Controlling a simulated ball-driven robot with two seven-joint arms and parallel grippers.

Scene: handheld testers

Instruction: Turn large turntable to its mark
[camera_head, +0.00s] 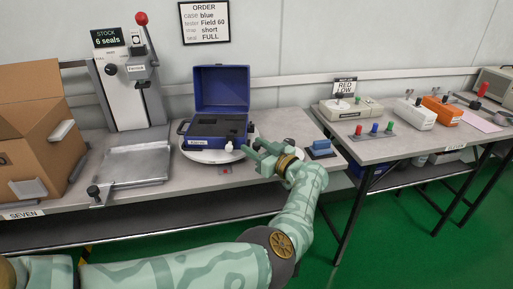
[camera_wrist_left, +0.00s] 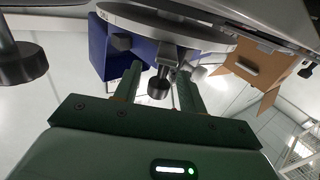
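The large turntable (camera_head: 196,156) is a pale round disc on the left bench, carrying an open blue case (camera_head: 222,90) with a dark insert. A small plate with a red dot (camera_head: 225,170) lies at the bench front edge, just before the disc. My left gripper (camera_head: 254,150) is at the disc's right front side. In the left wrist view the turntable rim (camera_wrist_left: 150,25) shows at the top, and a black knob (camera_wrist_left: 158,88) on a grey post sits between my open fingers, with gaps visible. Whether a finger touches the post is unclear. My right gripper is out of view.
A lever press (camera_head: 130,75) and metal plate (camera_head: 135,165) stand left of the turntable, beside a cardboard box (camera_head: 30,120). Another bench (camera_head: 385,145) holds several testers.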

